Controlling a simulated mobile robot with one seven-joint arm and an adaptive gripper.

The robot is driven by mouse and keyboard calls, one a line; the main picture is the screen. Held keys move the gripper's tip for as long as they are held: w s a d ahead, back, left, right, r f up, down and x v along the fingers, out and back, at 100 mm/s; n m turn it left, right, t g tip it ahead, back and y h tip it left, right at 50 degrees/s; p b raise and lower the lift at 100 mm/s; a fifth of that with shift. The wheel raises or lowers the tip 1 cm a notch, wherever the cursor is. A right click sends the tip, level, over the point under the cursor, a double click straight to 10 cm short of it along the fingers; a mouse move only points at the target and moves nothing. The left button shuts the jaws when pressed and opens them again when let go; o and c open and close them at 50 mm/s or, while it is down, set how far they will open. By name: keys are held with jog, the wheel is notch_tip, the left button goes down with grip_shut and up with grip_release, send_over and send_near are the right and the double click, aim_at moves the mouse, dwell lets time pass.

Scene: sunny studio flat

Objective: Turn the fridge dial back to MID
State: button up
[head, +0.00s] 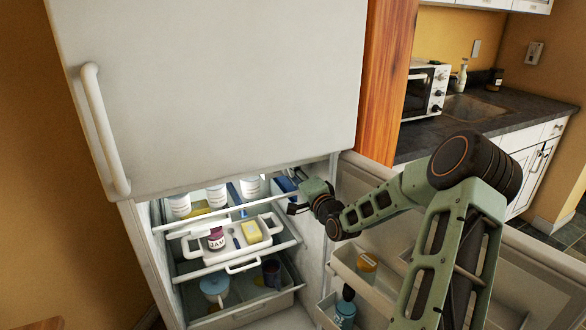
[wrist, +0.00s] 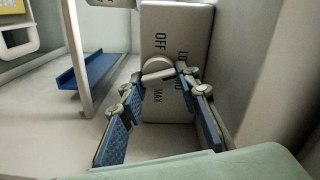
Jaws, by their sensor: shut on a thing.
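The fridge dial (wrist: 157,67) is a grey round knob on a pale panel (wrist: 172,22) in the wrist view. The panel reads OFF at upper left, LO at upper right and MAX below; a label at right is partly covered by a finger. I cannot tell where the dial points. My gripper (wrist: 160,76) has its blue-padded fingers on both sides of the knob, shut on it. In the head view my gripper (head: 298,200) reaches to the right inner wall of the open fridge (head: 312,245); the dial is hidden there.
A white tray (head: 232,258) with a jar (head: 216,238) and a yellow block (head: 251,232) sits on the shelf left of my gripper. White tubs stand above. The open door (head: 345,262) with bottles is close under my arm. The freezer door (head: 215,90) is above.

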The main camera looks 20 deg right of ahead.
jog(key=shift+f+m+p, duration=0.2)
jog(key=shift+m+p, duration=1.05)
jog(key=shift+m, duration=3.35)
jog(key=o, duration=1.2)
jog(key=shift+c, duration=0.2)
jog(key=s, duration=1.2)
jog(key=shift+d, duration=0.15)
